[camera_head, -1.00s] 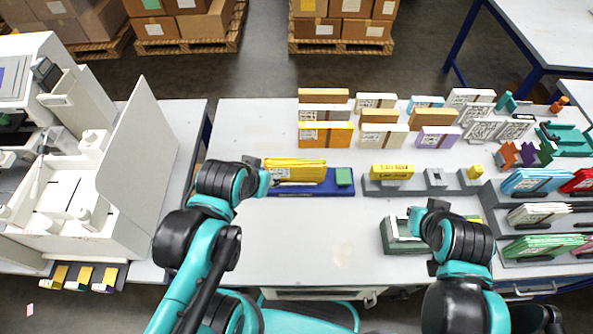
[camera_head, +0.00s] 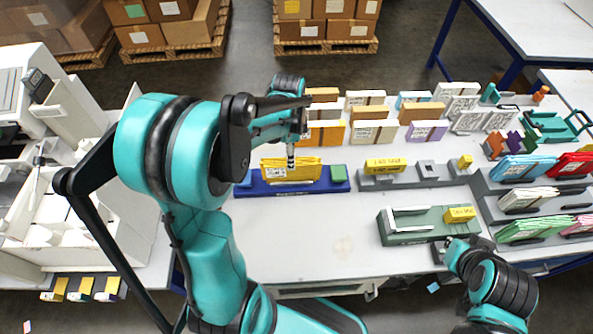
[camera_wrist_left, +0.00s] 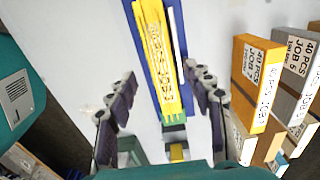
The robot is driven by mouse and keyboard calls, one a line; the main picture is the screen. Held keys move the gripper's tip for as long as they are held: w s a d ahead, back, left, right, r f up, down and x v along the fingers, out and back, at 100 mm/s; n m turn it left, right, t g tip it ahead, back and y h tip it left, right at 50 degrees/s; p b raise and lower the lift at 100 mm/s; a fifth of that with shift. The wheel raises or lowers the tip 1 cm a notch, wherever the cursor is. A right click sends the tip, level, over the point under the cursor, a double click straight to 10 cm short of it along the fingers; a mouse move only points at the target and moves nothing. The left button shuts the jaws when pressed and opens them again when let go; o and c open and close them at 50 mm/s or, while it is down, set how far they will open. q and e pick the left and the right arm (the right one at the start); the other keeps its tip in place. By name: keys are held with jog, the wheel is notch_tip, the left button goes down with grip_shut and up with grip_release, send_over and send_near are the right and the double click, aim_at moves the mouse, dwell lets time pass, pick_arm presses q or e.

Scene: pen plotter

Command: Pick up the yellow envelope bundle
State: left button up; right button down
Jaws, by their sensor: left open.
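The yellow envelope bundle (camera_head: 306,172) stands in a blue holder (camera_head: 270,190) on the white table, with a white label on its front. In the left wrist view the bundle (camera_wrist_left: 155,50) lies ahead, running up the picture between my fingers' lines. My left gripper (camera_head: 291,150) is above the bundle with its fingers pointing down; in the left wrist view its two dark fingers (camera_wrist_left: 160,105) are wide apart, with nothing between them touched. My right gripper (camera_head: 447,250) is low by the front edge of the green tray, and its fingers are too hidden to read.
A green tray (camera_head: 400,238) with a small yellow block stands front right. Several boxes, such as an orange one (camera_head: 334,133), stand behind the blue holder. Coloured envelope racks (camera_head: 490,205) are at the right. The table's front middle (camera_head: 320,240) is clear.

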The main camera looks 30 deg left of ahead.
pick_arm(q)
jog(key=f+b, duration=0.1)
jog(key=f, duration=0.2)
jog(key=f+b, duration=0.2)
jog(key=f, duration=0.2)
jog(key=shift+w, duration=0.2)
jog(key=shift+r, duration=0.15)
grip_shut()
